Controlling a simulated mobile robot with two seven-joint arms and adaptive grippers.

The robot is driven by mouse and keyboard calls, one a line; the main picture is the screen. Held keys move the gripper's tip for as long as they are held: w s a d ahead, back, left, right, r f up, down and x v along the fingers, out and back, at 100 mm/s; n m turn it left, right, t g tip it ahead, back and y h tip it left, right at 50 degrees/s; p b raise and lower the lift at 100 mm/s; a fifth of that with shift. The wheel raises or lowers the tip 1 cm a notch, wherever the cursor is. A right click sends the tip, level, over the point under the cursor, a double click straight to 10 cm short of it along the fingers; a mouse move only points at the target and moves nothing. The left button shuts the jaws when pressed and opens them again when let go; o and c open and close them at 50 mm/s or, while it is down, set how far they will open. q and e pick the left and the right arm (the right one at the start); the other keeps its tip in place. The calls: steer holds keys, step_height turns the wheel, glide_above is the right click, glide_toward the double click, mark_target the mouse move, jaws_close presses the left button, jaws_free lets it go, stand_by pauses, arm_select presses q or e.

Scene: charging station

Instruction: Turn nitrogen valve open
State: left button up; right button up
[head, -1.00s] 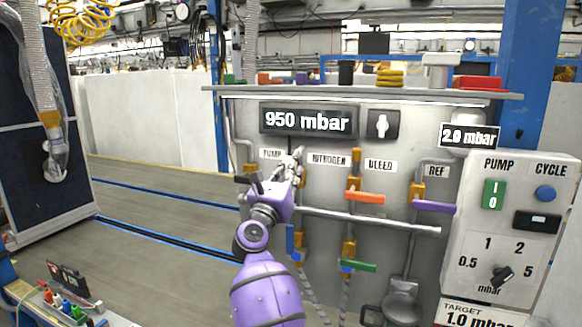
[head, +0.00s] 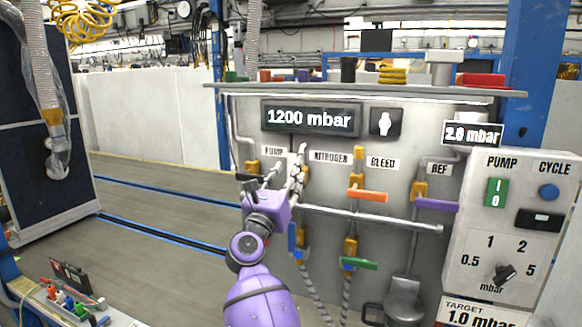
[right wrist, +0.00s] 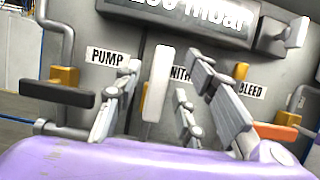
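The nitrogen valve's pale handle (right wrist: 157,85) stands upright in the right wrist view, in front of the partly covered NITROGEN label (right wrist: 181,75). My right gripper (right wrist: 172,105) is open, with its fingers spread on either side of the handle and gaps visible. In the head view my right gripper (head: 283,172) is at the panel between the PUMP and NITROGEN labels and hides much of this valve. The pressure display (head: 310,118) reads 1200 mbar. My left gripper is not in view.
The black pump lever (right wrist: 58,93) is left of my right gripper. The orange bleed lever (head: 367,195) and purple REF lever (head: 435,206) are to its right. A horizontal grey pipe (head: 385,218), a blue handle (head: 291,238) and a green handle (head: 360,264) lie lower.

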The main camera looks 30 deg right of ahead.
steer(key=v, duration=0.8)
steer(key=shift+s+a, duration=0.2)
steer(key=shift+f, duration=0.1)
